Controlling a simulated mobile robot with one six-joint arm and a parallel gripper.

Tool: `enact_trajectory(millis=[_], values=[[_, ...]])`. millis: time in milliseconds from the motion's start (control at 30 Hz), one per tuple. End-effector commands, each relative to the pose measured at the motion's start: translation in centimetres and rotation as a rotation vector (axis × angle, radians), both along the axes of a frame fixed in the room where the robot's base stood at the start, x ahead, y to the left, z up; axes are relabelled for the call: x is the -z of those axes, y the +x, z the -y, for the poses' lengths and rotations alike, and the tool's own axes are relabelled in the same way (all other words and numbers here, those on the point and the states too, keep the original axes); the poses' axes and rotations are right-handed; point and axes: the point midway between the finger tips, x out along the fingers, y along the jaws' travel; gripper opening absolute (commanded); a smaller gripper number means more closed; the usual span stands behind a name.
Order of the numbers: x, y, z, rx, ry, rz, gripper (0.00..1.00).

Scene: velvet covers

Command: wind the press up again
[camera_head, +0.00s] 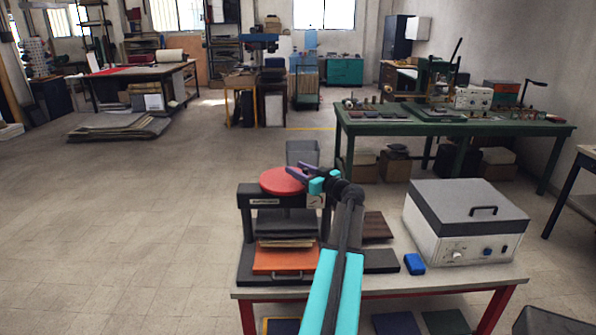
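The press (247,222) stands on the near table, with a black frame and a red round handwheel (277,182) on top. Its dark platen (286,222) sits low, right above a stack of thin sheets (287,242); I cannot tell whether they touch. Below them is an orange board or tray (284,262) with a handle at its front. My gripper (296,170), with purple fingers, is at the right rear rim of the handwheel. I cannot tell whether it touches the rim or how far the fingers are apart. My arm hides part of the press's right side.
Right of the press lie a dark brown board (376,226), a black board (382,262) and a blue block (414,264). A white box with a grey lid (464,222) stands at the table's right. A grey bin (302,152) is behind the press. The floor at left is clear.

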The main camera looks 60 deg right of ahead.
Motion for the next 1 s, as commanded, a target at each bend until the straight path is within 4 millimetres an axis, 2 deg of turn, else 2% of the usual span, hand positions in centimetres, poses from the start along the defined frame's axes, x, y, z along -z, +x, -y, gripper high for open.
enact_trajectory(millis=[267, 800, 1000], values=[[0.2, -3.0, -1.0, 0.003, 0.0, 0.001, 0.37], [0.2, -11.0, -3.5, 0.002, 0.0, 0.0, 0.37], [0.1, -12.6, -4.0, 0.001, 0.0, 0.0, 0.37]])
